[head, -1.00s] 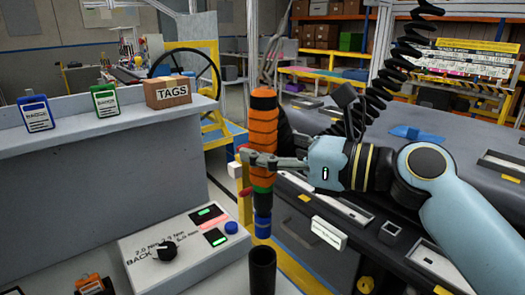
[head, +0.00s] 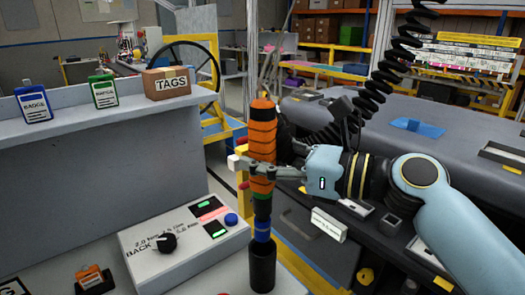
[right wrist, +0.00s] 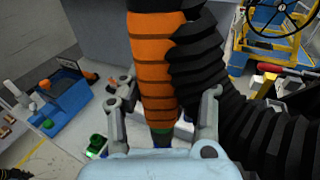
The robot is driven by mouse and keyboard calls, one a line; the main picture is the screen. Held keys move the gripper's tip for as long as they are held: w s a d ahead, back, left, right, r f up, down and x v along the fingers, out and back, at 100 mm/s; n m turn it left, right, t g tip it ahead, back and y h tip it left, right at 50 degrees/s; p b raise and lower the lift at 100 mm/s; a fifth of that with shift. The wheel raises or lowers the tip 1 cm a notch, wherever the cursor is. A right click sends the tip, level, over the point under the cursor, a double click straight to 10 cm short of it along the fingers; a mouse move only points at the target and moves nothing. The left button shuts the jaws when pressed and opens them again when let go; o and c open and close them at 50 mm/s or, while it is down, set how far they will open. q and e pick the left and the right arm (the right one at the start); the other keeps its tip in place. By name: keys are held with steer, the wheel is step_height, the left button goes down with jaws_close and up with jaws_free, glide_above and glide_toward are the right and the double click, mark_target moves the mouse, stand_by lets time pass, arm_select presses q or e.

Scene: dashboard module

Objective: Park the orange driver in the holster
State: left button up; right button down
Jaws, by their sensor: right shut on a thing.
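The orange driver (head: 262,135) stands upright, with an orange and black ribbed grip, a green band and a dark lower end with a blue ring. My right gripper (head: 255,168) is shut on the driver's grip. The right wrist view also shows the orange driver (right wrist: 155,75) between the two fingers (right wrist: 163,125). The holster (head: 262,268) is a black upright tube directly below the driver. The driver's lower end is at the tube's mouth; I cannot tell how far inside it is. My left gripper is not in view.
A grey control box (head: 180,240) with a black knob and lit displays stands left of the holster. A TAGS box (head: 167,83) and blue and green tagged items sit on the shelf. A black coiled hose (right wrist: 215,75) runs beside the driver in the wrist view.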

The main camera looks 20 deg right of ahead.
mark_target(270, 223)
steer(key=shift+f+b, duration=4.15)
steer(key=shift+f, duration=2.2)
steer(key=shift+p, duration=0.3)
steer(key=shift+f, duration=0.1)
